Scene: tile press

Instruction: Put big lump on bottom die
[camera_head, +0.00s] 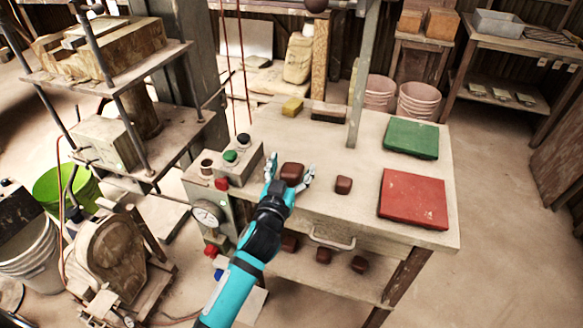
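The big lump (291,172), a dark reddish-brown block, is on the pale table, at its left side near the control box. My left gripper (290,174) reaches in from below with its fingers apart, one on each side of this lump; firm contact does not show. A smaller brown lump (343,185) lies to the right on the table. The press stands at the left; the pale block (106,142) on its lower plate appears to be the bottom die. My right gripper is not in view.
A green board (411,138) and a red board (413,199) lie on the table's right. A control box (238,160) with buttons stands at its left edge. A thin post (360,100) rises behind. Several lumps sit on the shelf below. Press rods surround the die.

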